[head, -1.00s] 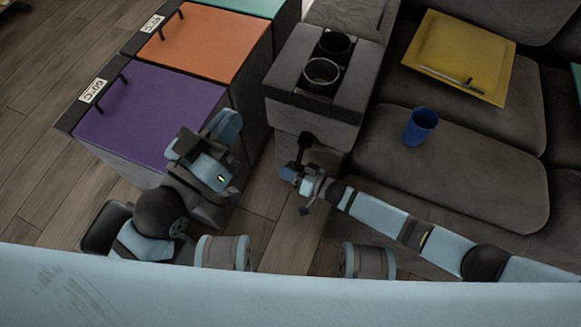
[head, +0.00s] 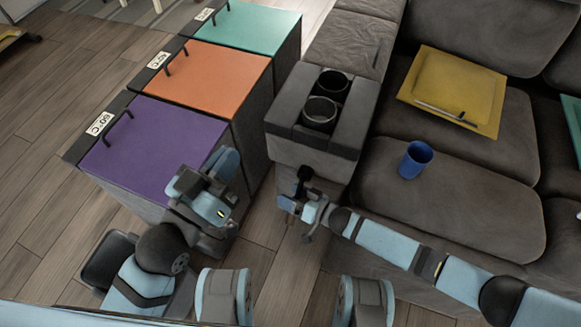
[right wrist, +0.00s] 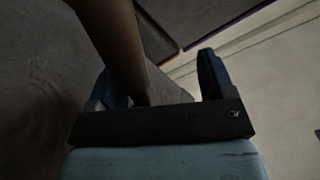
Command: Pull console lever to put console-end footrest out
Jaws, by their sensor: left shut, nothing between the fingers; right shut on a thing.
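The grey console (head: 290,118) with two cup holders stands at the left end of the grey sofa. A dark lever (head: 303,176) stands out at the console's front face. My right gripper (head: 298,202) is at the lever and shut on it. In the right wrist view the lever (right wrist: 112,40) shows as a brown bar running down between the fingers of my right gripper (right wrist: 165,82), nearer the left finger. My left gripper (head: 221,170) is shut and empty beside the purple-topped bin. The console-end seat (head: 465,170) is in view. Its footrest front is largely hidden by my right arm.
Purple (head: 150,150), orange (head: 210,82) and teal (head: 247,28) topped bins stand in a row at left. A blue cup (head: 415,160) and a yellow tray (head: 455,80) with a pen-like item rest on the sofa. Wooden floor (head: 264,222) lies between bins and console.

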